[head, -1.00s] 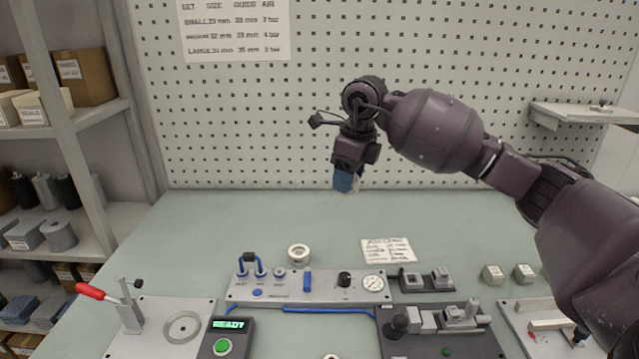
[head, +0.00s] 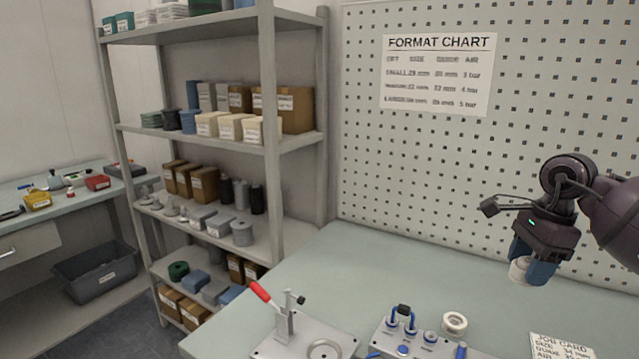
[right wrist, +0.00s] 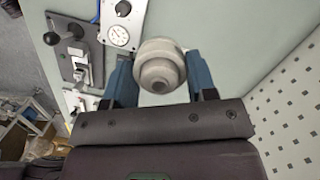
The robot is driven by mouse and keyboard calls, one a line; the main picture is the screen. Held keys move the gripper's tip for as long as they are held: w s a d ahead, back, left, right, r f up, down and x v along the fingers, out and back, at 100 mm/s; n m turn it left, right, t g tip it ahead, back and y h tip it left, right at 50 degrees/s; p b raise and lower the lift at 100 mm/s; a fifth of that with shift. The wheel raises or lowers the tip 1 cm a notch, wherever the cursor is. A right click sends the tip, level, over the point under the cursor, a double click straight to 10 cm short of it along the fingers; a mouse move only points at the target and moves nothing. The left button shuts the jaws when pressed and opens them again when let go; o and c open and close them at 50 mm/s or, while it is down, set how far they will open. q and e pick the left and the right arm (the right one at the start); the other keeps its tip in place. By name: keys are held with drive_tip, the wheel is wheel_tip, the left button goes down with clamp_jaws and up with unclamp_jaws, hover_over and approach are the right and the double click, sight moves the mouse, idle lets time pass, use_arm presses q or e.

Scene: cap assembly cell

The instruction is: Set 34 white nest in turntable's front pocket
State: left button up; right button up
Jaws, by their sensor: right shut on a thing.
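My right gripper (head: 533,266) is shut on a whitish round nest (head: 519,271), held in the air above the right part of the bench. In the right wrist view the nest (right wrist: 160,66) is a stepped round piece with a dark centre hole, between the two blue fingers. Its size marking cannot be read. Another white ring-shaped piece (head: 454,323) rests on the bench behind the blue-fitted panel. I cannot make out a turntable or its front pocket for sure. My left gripper is not in view.
A plate with a red-handled clamp (head: 284,312) and a panel with blue fittings (head: 405,338) stand at the front of the bench (head: 330,262). A job card (head: 560,346) lies at lower right. A stocked shelf (head: 290,150) stands left; a format chart (head: 437,74) hangs behind.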

drive_tip(key=s+a+f+n, duration=0.4)
drive_tip(key=a+n, duration=0.1)
drive_tip(key=n, duration=0.1)
drive_tip(key=s+a+f+n+g+h, duration=0.1)
drive_tip(key=s+a+f+n, duration=0.2)
drive_tip(key=a+f+n, duration=0.1)
drive_tip(key=s+a+f+n+p, duration=0.1)
drive_tip(key=s+a+f+n, duration=0.3)
drive_tip(key=a+n, duration=0.2)
drive_tip(key=shift+s+f+n+g+h, duration=0.2)
drive_tip(key=shift+n, duration=0.45)
drive_tip(key=shift+s+f+n+g+h, duration=0.15)
drive_tip(key=shift+n+g+h, duration=0.05)
drive_tip(key=shift+n, duration=0.45)
drive_tip(key=shift+s+a+f, duration=0.15)
drive_tip(key=shift+s+a, duration=0.1)
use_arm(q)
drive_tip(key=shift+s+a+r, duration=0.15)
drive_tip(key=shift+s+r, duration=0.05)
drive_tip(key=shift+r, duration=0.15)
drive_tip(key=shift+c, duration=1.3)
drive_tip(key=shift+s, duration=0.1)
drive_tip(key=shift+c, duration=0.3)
use_arm(e)
drive_tip(key=shift+w+a, duration=0.1)
drive_tip(key=shift+a, duration=0.05)
